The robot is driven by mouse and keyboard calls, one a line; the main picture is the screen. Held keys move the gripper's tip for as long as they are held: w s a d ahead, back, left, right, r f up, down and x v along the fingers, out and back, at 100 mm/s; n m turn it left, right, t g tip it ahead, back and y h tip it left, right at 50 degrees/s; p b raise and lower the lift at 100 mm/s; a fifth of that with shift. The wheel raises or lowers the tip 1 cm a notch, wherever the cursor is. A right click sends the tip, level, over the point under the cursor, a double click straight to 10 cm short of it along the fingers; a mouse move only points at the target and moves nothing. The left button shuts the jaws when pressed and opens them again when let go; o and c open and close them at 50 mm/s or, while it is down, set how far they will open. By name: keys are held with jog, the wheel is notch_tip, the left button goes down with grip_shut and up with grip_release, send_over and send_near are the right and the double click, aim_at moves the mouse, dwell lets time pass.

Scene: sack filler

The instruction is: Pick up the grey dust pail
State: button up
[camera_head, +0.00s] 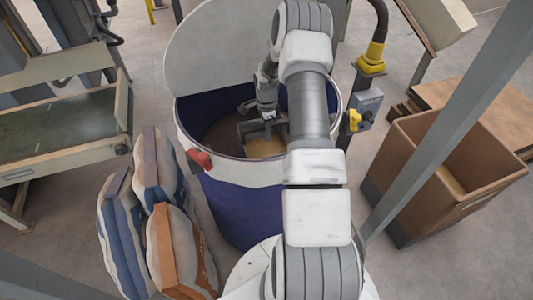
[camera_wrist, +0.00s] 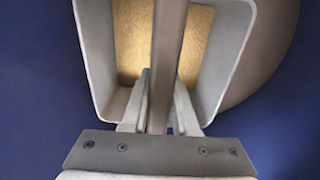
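The grey dust pail (camera_head: 243,131) is a box-shaped pail inside the blue and white drum, with tan material in it. Its light grey walls (camera_wrist: 234,50) and a grey handle bar across its top (camera_wrist: 170,40) fill the middle of the wrist view. My gripper (camera_head: 268,116) reaches down into the drum over the pail. In the wrist view my gripper's fingers (camera_wrist: 161,95) lie close against both sides of the handle bar and appear shut on it. I cannot tell whether the pail's underside touches the drum floor.
The blue and white drum (camera_head: 236,207) surrounds the pail, with its round lid (camera_head: 215,50) raised behind. Several filled sacks (camera_head: 178,245) stand at left, near a bench (camera_head: 50,135). A brown bin (camera_head: 420,190) and a grey post (camera_head: 445,125) are at right.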

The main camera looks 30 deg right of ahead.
grip_shut()
dwell(1.0)
